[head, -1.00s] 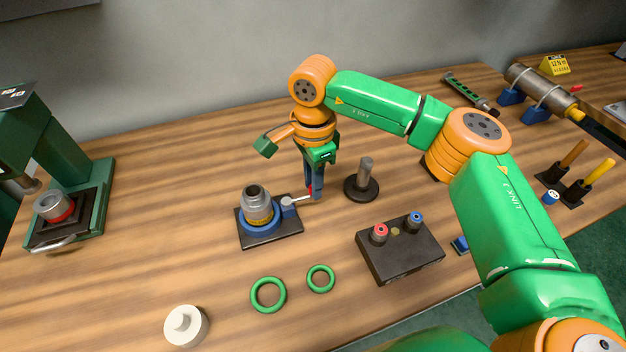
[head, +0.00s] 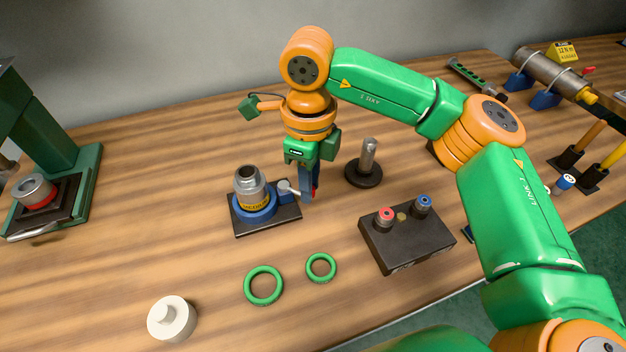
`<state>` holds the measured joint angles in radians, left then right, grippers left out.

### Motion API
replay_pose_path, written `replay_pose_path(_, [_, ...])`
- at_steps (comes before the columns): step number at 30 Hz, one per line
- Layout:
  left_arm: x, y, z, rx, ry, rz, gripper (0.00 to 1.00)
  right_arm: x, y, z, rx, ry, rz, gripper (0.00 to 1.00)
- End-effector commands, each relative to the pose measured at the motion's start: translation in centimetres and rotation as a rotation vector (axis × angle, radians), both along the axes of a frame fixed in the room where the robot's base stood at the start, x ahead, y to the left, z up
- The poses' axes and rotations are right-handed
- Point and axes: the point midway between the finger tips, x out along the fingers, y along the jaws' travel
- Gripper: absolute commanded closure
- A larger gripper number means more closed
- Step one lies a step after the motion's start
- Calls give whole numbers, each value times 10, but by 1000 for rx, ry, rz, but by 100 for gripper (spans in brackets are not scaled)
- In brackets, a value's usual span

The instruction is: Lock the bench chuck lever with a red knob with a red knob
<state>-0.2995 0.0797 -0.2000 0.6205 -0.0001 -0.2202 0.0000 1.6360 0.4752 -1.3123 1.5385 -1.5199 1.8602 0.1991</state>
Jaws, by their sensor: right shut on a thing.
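The bench chuck (head: 254,205) is a blue ring on a black base plate, right of the left-hand press. A grey metal fitting with a yellow band (head: 251,186) stands upright in it. The short pale lever (head: 289,188) comes off a blue block at the chuck's right side and points right. My right gripper (head: 309,190) points down at the lever's outer end, shut on the red knob. The fingers hide most of the knob; only a red sliver shows beside them. My left gripper is not in view.
A black peg stand (head: 364,170) is close to the right of my right gripper. A black box with red and blue knobs (head: 407,238) stands front right. Two green rings (head: 264,286) and a white cap (head: 171,318) lie in front. A green press (head: 50,165) stands left.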

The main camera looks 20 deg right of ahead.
Motion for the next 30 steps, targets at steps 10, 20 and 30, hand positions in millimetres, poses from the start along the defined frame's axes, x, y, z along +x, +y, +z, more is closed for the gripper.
replay_pose_path(10, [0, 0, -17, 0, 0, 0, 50, -9, 14, -2, 0, 0, -289, 100])
replay_pose_path(20, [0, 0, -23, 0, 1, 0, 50, -12, 23, -1, 0, 0, -466, 100])
replay_pose_path(30, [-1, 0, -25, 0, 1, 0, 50, -13, 26, 0, 1, 1, -529, 100])
